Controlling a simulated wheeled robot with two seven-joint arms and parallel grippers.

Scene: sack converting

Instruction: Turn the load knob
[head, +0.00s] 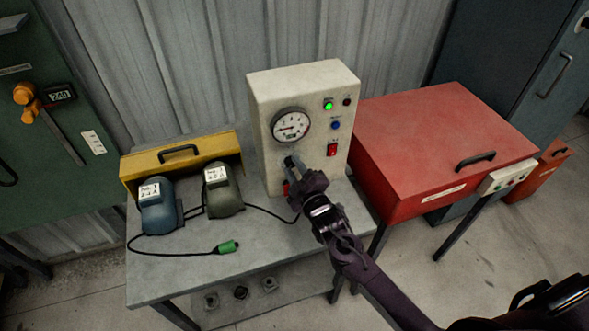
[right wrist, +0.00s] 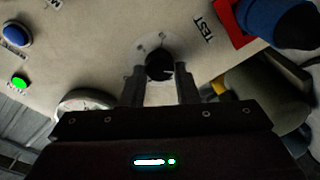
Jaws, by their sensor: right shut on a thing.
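The load knob (right wrist: 158,64) is a small black round knob with a pale pointer line, on the cream front of the test box (head: 262,125). My right gripper (head: 293,164) reaches up to the box front below the gauge and hides the knob in the head view. In the right wrist view the fingers of my right gripper (right wrist: 160,77) stand on either side of the knob, shut on it. The round gauge (head: 291,125) sits above the gripper, its needle pointing left. My left gripper is not in view.
A lit green lamp (head: 328,104), a blue button (head: 336,125) and a red switch (head: 332,150) are right of the gauge. Two motors, blue (head: 158,212) and dark olive (head: 222,197), stand left on the grey bench (head: 190,275). A red cabinet (head: 440,145) stands close on the right.

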